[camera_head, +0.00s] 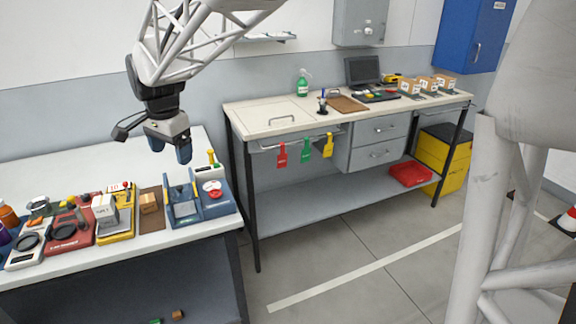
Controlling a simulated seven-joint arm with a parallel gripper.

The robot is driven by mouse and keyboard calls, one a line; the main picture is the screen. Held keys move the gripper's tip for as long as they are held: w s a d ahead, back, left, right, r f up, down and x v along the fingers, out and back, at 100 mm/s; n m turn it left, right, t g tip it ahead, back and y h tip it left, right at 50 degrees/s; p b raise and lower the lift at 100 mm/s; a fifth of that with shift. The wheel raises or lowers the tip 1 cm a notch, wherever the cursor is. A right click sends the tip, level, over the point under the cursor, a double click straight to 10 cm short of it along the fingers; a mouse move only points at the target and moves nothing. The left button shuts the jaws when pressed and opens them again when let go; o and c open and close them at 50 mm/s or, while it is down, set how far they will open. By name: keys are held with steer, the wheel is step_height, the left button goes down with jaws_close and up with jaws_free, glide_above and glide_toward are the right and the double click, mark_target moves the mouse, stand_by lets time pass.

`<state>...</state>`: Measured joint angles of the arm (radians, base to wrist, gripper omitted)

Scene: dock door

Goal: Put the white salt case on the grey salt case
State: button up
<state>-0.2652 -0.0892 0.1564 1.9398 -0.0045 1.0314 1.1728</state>
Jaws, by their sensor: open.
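A small white case (102,203) with dark print stands among the items on the left bench. A grey case (109,223) shows just below it in the picture. The white case seems to rest on or against the grey one; I cannot tell which at this size. My gripper (184,155) hangs above the bench, to the right of and higher than both cases, with its blue fingertips pointing down. It is open and nothing shows between its fingers.
Beside the cases are a yellow device (119,229), a red device (69,236), a brown box (149,202) and a blue device (184,212). The back of the bench (80,172) is clear. A second workbench (270,110) stands at right.

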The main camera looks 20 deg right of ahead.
steer(key=s+d+f+n, duration=0.2)
steer(key=s+d, duration=0.3)
steer(key=s, duration=0.6)
steer(key=s+d+f+n+t, duration=0.1)
steer(key=s+d+n, duration=0.3)
steer(key=s, duration=0.7)
steer(key=s+d+f+n, duration=0.3)
steer(key=s+d, duration=0.5)
steer(key=s, duration=0.3)
steer(key=shift+d+n, duration=0.15)
steer(key=shift+n, duration=0.45)
